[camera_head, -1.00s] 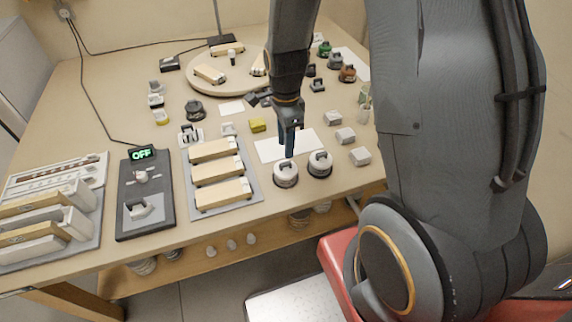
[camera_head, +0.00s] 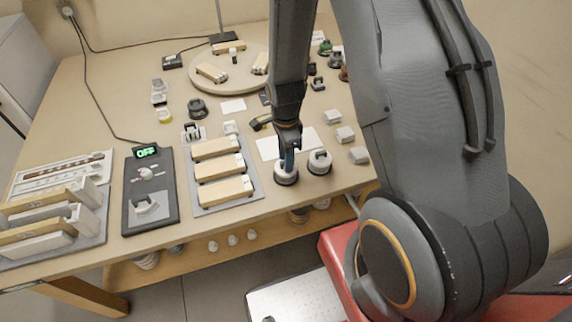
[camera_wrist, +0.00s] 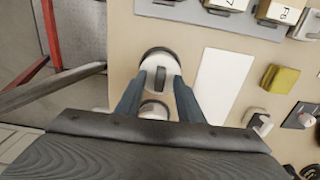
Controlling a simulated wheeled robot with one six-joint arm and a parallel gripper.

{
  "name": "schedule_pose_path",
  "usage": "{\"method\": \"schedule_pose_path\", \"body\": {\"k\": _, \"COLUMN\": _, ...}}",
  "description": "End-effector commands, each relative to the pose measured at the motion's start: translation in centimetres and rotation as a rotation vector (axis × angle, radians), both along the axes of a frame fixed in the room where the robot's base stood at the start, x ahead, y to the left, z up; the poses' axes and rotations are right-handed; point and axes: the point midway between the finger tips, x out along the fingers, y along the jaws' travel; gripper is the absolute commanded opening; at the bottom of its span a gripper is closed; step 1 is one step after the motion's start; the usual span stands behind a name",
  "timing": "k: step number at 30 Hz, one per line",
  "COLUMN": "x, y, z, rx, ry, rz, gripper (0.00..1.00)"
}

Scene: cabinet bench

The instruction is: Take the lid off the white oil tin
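Two round white tins with dark handles on their lids stand near the bench's front edge. The left tin (camera_head: 285,175) is under my gripper (camera_head: 288,160), and the right tin (camera_head: 319,162) stands beside it. No readable label shows which one holds oil. In the wrist view my gripper (camera_wrist: 157,82) is open, its two fingers apart on either side of the left tin's dark handle (camera_wrist: 160,80). I cannot tell whether the fingers touch the lid. The right tin (camera_wrist: 153,109) is partly hidden behind the gripper in that view.
A white sheet (camera_head: 306,141) lies just behind the tins. A grey tray (camera_head: 248,188) with wooden blocks is to their left. Several small white blocks (camera_head: 345,134) are to the right. A yellow item (camera_wrist: 280,79) lies beyond the sheet.

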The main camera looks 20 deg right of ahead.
Motion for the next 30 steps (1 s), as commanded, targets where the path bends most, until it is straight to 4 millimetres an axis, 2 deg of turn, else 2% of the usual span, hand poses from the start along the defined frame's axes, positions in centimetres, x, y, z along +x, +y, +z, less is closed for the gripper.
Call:
{"method": "schedule_pose_path", "body": {"k": 2, "x": 0.0, "y": 0.0, "z": 0.0, "rx": 0.000, "ry": 0.000, "rz": 0.000, "gripper": 0.34}}
{"method": "schedule_pose_path", "body": {"k": 3, "x": 0.0, "y": 0.0, "z": 0.0, "rx": 0.000, "ry": 0.000, "rz": 0.000, "gripper": 0.31}}
{"method": "schedule_pose_path", "body": {"k": 9, "x": 0.0, "y": 0.0, "z": 0.0, "rx": 0.000, "ry": 0.000, "rz": 0.000, "gripper": 0.00}}
{"method": "schedule_pose_path", "body": {"k": 23, "x": 0.1, "y": 0.0, "z": 0.6, "rx": 0.000, "ry": -0.002, "rz": 0.000, "gripper": 0.00}}
{"method": "schedule_pose_path", "body": {"k": 30, "x": 0.2, "y": 0.0, "z": 3.1, "rx": 0.000, "ry": -0.005, "rz": 0.000, "gripper": 0.00}}
